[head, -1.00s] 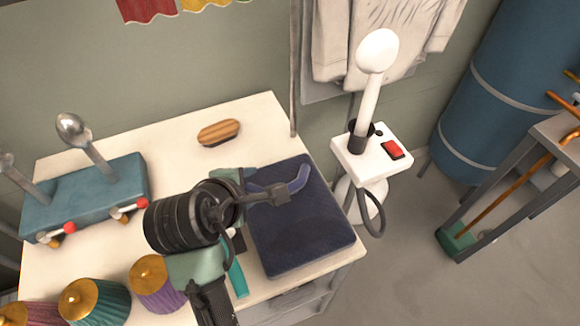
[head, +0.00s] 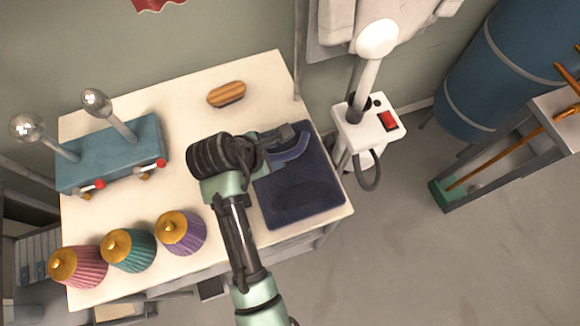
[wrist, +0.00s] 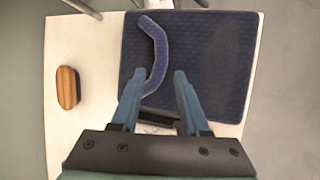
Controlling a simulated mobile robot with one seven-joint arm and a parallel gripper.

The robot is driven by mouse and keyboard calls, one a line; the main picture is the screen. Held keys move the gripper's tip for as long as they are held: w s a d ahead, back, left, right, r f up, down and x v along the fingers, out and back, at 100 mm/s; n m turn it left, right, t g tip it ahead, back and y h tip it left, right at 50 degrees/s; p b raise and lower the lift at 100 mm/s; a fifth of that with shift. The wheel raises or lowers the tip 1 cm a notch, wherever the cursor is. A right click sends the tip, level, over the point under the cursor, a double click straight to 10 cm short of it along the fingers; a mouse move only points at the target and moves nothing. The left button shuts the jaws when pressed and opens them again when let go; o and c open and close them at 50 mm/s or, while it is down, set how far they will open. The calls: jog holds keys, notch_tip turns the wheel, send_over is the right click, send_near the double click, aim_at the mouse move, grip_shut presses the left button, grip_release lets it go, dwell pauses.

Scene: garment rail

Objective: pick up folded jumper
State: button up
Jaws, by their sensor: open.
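The navy folded jumper (head: 318,212) appears to be the flat, dark blue square at the right end of the white table. A lighter blue curved strip (head: 291,150) lies on its far part; I cannot tell whether it belongs to the jumper. In the wrist view the jumper (wrist: 215,55) looks finely patterned, and the strip (wrist: 157,45) bends down toward the fingers. My gripper (wrist: 158,80) is open and empty above the jumper, with the strip's near end between its fingers, nearer the left one. In the head view my gripper (head: 279,141) partly hides the jumper's far left part.
A wooden brush (head: 226,94) lies on the table's (head: 190,100) far side. A blue block (head: 112,155) with two metal-headed posts stands left. Several gold-topped ribbed cones (head: 181,232) line the front edge. A white steamer stand (head: 370,128) rises right of the table.

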aim_at(285, 155)
jog(key=shift+p+x, duration=0.4)
jog(key=shift+x, duration=2.65)
jog(key=shift+s, duration=0.1)
grip_shut()
